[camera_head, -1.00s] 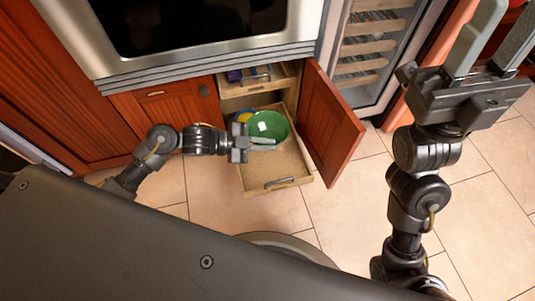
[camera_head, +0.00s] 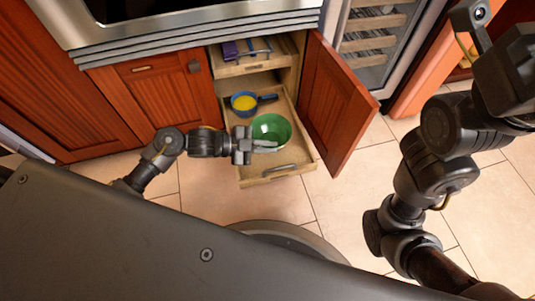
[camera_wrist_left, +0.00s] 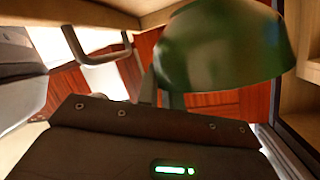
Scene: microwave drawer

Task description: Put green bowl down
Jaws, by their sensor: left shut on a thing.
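The green bowl (camera_head: 272,130) is at the front part of the pulled-out wooden drawer (camera_head: 277,173) in the head view. My left gripper (camera_head: 265,146) reaches in from the left and is shut on the bowl's near rim. The bowl also fills the upper right of the left wrist view (camera_wrist_left: 225,45), and it looks tilted there. I cannot tell whether its base touches the drawer floor. My right arm stands at the right of the head view, with its fingers out of the picture.
A blue pan with yellow contents (camera_head: 244,102) sits in the drawer behind the bowl. An upper drawer (camera_head: 257,65) is partly out above it. An open red cabinet door (camera_head: 333,100) stands close to the right. A drawer handle (camera_wrist_left: 100,50) shows in the wrist view.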

